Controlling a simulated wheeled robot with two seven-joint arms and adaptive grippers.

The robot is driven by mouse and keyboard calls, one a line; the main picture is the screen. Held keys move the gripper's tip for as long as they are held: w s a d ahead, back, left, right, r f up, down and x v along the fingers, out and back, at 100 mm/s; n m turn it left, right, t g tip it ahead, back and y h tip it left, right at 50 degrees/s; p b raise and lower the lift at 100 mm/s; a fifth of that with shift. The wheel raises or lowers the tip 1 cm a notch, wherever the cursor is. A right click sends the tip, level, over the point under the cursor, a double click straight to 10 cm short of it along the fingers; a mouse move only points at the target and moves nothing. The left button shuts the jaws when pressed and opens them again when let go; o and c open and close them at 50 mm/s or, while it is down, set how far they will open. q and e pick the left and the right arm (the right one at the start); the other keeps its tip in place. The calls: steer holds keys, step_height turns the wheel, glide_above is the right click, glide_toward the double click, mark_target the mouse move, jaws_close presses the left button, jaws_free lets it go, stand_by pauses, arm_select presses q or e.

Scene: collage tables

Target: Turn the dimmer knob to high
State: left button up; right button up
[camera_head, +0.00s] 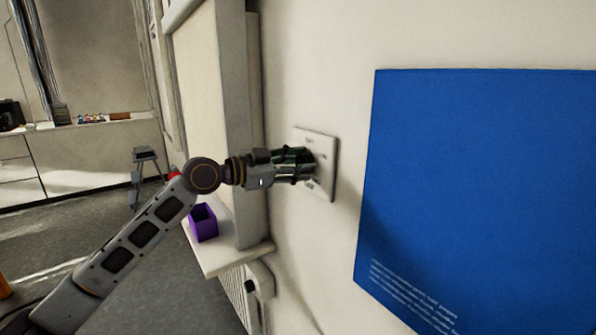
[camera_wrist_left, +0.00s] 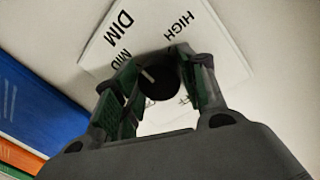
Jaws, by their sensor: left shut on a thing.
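The dimmer plate (camera_head: 325,150) is a white panel on the wall, left of a blue poster. In the left wrist view the plate (camera_wrist_left: 215,38) shows the words DIM, MID and HIGH, with another label partly hidden. The dimmer knob (camera_wrist_left: 158,82) is round and black with a light pointer line. The line points toward the upper left of that view, on the side of MID. My left gripper (camera_head: 308,164) is at the plate, its fingers (camera_wrist_left: 160,92) shut on the knob from both sides. In the head view the fingers hide most of the knob. My right gripper is not in view.
A large blue poster (camera_head: 480,180) hangs to the right of the plate. A white ledge (camera_head: 232,258) with a purple box (camera_head: 203,223) is below my left arm. A wall column (camera_head: 238,120) stands close left of the plate. A stool (camera_head: 144,170) is farther back.

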arm_select(q)
steer(key=m+b, duration=0.1)
steer(key=m, duration=0.2)
steer(key=shift+r+y, duration=0.1)
steer(key=shift+y, duration=0.2)
steer(key=m, duration=0.3)
steer(key=shift+t, duration=0.3)
steer(key=m, duration=0.2)
steer(key=shift+r+m+y, duration=0.1)
steer(key=shift+m+y, duration=0.2)
steer(key=shift+y, duration=0.1)
steer(key=shift+m+t, duration=0.3)
steer(key=shift+m, duration=0.7)
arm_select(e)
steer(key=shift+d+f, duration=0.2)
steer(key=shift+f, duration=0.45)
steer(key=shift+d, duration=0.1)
